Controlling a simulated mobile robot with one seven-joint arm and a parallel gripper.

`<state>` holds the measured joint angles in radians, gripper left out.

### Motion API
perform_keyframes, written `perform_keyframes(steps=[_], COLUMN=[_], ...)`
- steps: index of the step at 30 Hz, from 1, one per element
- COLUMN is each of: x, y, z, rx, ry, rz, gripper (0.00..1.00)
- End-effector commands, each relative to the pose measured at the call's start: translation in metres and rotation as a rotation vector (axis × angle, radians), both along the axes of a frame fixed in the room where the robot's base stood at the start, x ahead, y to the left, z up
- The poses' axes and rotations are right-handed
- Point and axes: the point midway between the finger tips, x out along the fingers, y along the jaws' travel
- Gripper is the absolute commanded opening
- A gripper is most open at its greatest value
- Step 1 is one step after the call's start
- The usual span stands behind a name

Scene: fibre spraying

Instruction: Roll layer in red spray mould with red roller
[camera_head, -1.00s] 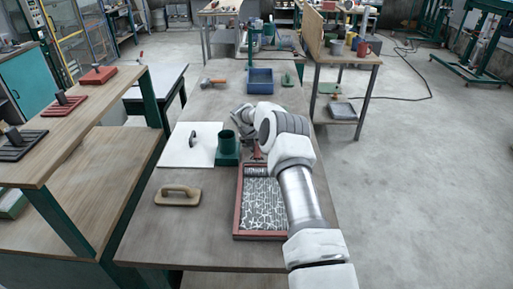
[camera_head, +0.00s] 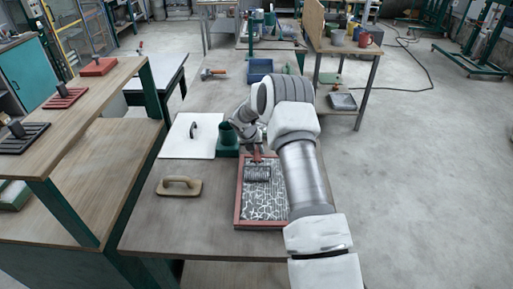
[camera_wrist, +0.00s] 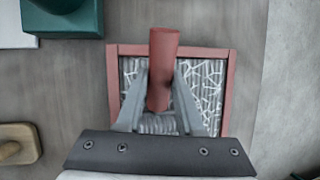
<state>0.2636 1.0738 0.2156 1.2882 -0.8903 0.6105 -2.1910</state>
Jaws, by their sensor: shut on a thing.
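The red spray mould (camera_head: 238,206) is a shallow red-framed tray on the table, with a white, web-like fibre layer (camera_head: 264,206) inside. It also shows in the wrist view (camera_wrist: 231,75). My gripper (camera_wrist: 160,98) is shut on the red handle of the red roller (camera_wrist: 163,62). The roller's grey ribbed drum (camera_head: 257,174) lies over the far part of the mould, and it seems to rest on the layer. In the wrist view the drum shows between my fingers, partly hidden. My arm covers the right side of the mould in the head view.
A green holder (camera_head: 228,142) and a white board with a handle (camera_head: 190,137) stand beyond the mould to the left. A wooden float (camera_head: 179,186) lies left of it. A wooden shelf (camera_head: 90,170) with red and dark tools is at the left.

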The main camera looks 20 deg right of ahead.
Motion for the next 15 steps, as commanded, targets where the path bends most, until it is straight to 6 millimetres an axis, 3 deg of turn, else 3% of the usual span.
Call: perform_keyframes(steps=[15], x=[-0.037], y=[0.015], z=[-0.001], rx=[0.002], ry=[0.004], rz=[0.000], gripper=[0.00])
